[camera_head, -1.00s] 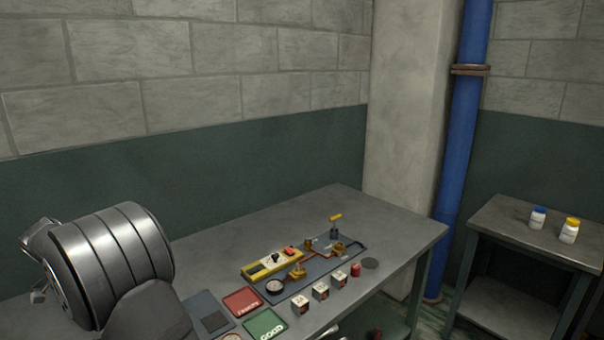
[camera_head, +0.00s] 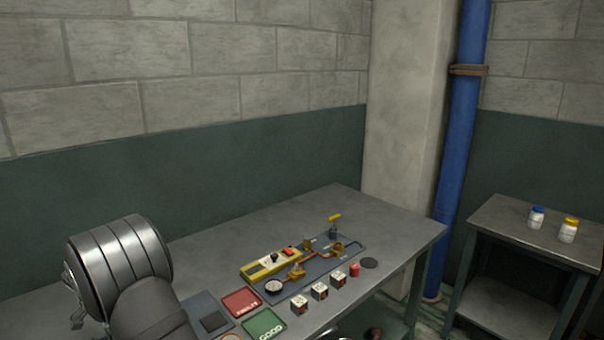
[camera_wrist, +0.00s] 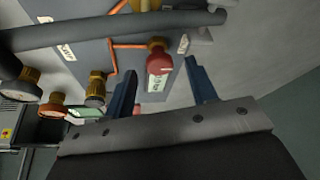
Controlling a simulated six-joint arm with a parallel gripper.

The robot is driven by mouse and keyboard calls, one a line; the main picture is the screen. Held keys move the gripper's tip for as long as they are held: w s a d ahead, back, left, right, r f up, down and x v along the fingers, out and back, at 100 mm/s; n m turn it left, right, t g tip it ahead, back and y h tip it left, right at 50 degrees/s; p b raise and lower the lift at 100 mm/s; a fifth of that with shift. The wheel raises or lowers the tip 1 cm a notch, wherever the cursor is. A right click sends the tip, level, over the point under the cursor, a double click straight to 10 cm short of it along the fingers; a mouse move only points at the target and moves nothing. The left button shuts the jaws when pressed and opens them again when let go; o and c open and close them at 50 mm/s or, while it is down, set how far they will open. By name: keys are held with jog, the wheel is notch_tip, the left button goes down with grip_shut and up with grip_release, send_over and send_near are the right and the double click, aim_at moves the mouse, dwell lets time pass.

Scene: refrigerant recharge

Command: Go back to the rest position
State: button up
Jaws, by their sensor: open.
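My gripper (camera_wrist: 160,85) shows in the wrist view with its two dark blue fingers apart and nothing held between them. A red knob or cap (camera_wrist: 158,58) with a pale label below it shows beyond the gap between the fingers. Around it are a grey panel (camera_wrist: 90,52) with orange pipes and brass fittings (camera_wrist: 95,88). In the head view my arm is at the lower left, and the gripper itself cannot be made out there.
A side table (camera_head: 495,215) holds two bottles. The bench's back right is clear.

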jog(key=shift+w+d+f, duration=0.15)
jog(key=shift+w+f, duration=0.1)
jog(key=shift+f, duration=0.35)
jog(key=n, duration=0.1)
jog(key=n+y, duration=0.1)
jog(key=n, duration=0.1)
jog(key=shift+s+d+r+n+t, duration=0.1)
jog(key=shift+n+t, duration=0.2)
jog(key=n+y, duration=0.2)
jog(key=n, duration=0.2)
jog(key=shift+d+n, duration=0.15)
jog(key=shift+n, duration=0.15)
jog(key=shift+d+n+g+y, duration=0.1)
jog(key=shift+n+g+y, duration=0.25)
jog(key=shift+n, duration=0.75)
jog(key=shift+d+n+g+y, duration=0.1)
jog(key=shift+n+g+y, duration=0.25)
jog(key=shift+n, duration=0.75)
jog(key=shift+w+n+g+y, duration=0.15)
jog(key=shift+n+g+y, duration=0.15)
jog(key=shift+n, duration=0.65)
jog(key=shift+w+n+g+y, duration=0.1)
jog(key=shift+n+g+y, duration=0.15)
jog(key=shift+n, duration=0.7)
jog(key=shift+n, duration=0.3)
